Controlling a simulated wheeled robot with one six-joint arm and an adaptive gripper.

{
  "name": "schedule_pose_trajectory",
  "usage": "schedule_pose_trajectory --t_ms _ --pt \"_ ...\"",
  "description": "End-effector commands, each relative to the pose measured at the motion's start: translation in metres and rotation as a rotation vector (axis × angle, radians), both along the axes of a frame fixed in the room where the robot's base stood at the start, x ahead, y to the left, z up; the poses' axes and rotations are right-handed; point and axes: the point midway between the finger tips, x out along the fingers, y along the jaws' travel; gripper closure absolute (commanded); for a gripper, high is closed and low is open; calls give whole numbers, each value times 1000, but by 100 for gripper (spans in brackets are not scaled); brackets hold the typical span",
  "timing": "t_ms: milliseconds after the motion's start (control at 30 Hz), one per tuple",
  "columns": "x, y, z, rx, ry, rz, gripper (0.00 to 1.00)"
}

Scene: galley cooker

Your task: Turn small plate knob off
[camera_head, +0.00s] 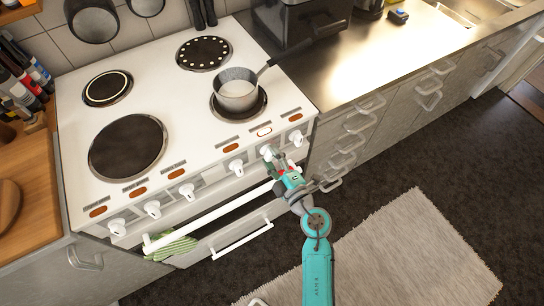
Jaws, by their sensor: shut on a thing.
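The white cooker (70,150) has a row of white knobs along its front panel. My gripper (271,157) is at the right part of this row, shut on the second knob from the right (266,150). The fingers partly hide this knob, and its exact turn angle is too small to tell. The indicator above it (264,132) looks pale, while the other indicators look orange. Free knobs stand on both sides, one on the right (296,138) and one on the left (236,167). The small plate at the back left (107,88) is bare.
A grey saucepan (237,92) stands on the front right plate, its handle pointing to the back right. A white oven rail (205,216) runs below the knobs, with a green striped cloth (172,246) at its left. Drawer handles (345,145) stick out on the right.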

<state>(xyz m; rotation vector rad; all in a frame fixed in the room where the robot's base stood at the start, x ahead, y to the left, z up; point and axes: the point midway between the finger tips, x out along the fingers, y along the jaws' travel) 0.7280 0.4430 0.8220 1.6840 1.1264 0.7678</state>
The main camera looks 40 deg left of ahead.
Motion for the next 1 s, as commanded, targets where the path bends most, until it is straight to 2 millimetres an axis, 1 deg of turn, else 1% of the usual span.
schedule_pose_trajectory --t_ms 200,500,700,1000 --pt "1 0 1 -63 -158 -2 83" --pt "1 0 2 -125 -307 -3 83" --pt "1 0 2 -142 -350 -3 83" --pt "1 0 2 -147 -363 -3 83"
